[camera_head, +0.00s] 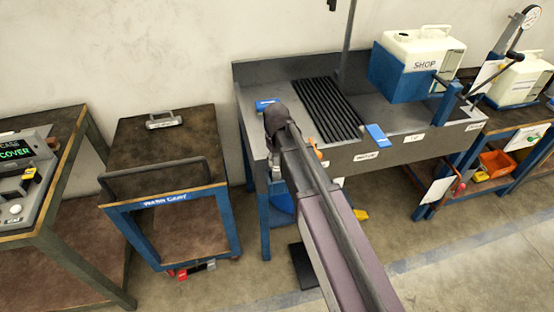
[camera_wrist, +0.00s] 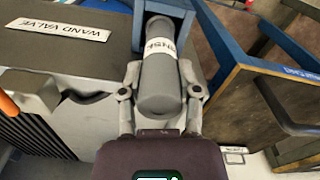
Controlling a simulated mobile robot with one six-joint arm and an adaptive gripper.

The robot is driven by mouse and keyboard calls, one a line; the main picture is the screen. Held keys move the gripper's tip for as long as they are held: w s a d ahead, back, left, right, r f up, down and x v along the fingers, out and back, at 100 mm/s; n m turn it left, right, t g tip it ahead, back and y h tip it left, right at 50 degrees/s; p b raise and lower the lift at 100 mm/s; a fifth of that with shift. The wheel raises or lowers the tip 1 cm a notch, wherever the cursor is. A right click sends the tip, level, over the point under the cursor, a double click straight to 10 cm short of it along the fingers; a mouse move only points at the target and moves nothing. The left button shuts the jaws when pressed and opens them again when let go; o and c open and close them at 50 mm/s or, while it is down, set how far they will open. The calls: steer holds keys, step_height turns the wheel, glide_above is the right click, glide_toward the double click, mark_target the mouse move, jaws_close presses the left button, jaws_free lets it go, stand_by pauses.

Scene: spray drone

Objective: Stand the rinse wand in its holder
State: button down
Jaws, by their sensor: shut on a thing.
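The rinse wand (camera_wrist: 160,80) is a grey cylinder with a white band lettered in part like "RINSE". In the wrist view, my gripper (camera_wrist: 161,95) is shut on it, with one finger on each side. The wand's far end reaches toward a blue upright part (camera_wrist: 138,28) by the bench corner. I cannot tell whether that part is the holder, or whether the wand touches it. In the head view my arm hides the gripper and most or all of the wand near the bench's left front corner.
The grey wash bench (camera_head: 405,152) has a slatted black rack (camera_head: 328,110). A "WAND VALVE" label (camera_wrist: 72,28) is beside the wand. The blue-framed wash cart (camera_head: 165,205) stands close on the left. A white jug (camera_head: 420,55) sits at the bench's right. Floor is open at front right.

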steer(key=shift+f+b, duration=0.35)
steer(key=shift+f, duration=0.2)
steer(key=shift+f+b, duration=0.45)
stand_by(0.6)
steer(key=shift+c, duration=1.2)
jaws_free()
steer(key=shift+r, duration=0.1)
